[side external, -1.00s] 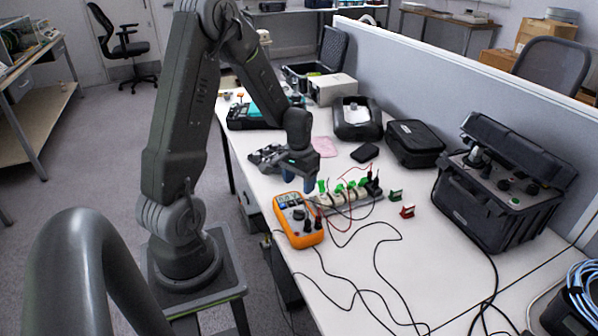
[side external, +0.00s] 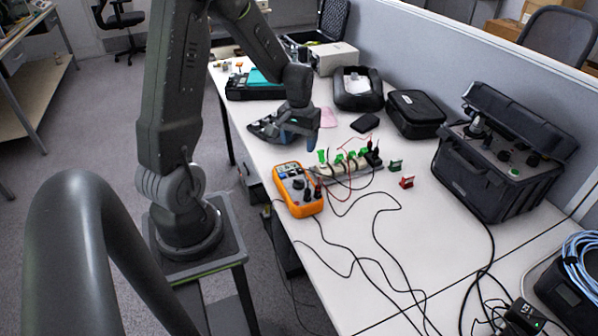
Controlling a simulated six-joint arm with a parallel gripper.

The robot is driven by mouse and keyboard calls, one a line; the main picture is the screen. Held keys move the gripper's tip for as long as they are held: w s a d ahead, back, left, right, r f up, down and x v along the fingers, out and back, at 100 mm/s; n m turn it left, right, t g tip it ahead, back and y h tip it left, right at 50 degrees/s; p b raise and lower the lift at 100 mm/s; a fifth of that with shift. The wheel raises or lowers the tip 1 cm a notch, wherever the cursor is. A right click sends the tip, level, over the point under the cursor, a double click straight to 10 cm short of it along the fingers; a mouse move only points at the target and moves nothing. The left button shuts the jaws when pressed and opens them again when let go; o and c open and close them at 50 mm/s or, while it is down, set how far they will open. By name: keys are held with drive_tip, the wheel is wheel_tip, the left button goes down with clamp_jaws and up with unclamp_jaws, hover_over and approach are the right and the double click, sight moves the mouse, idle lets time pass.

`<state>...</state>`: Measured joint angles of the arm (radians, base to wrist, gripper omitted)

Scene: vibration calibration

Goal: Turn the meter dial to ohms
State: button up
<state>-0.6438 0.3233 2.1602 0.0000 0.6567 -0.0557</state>
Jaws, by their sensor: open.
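The orange meter (side external: 298,190) lies on the white table near its left edge, with its display toward the far end. Its dark dial (side external: 298,184) shows in the middle of its face; the setting is too small to read. My gripper (side external: 303,147) is above the table, beyond the meter's far end and apart from it. It is open and empty, with its fingers pointing down. Test leads run from the near end of the meter.
A terminal strip with green clips (side external: 345,165) stands right of the meter. Red and black leads loop over the table. A black instrument case (side external: 500,170) stands open at the right. A black pouch (side external: 418,114) lies farther back. The front table surface is mostly clear except for cables.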

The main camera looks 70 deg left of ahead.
sight(299, 183)
wheel_tip(299, 183, down, 13)
drive_tip(key=shift+f, duration=0.2)
idle(0.4)
drive_tip(key=c, duration=0.9)
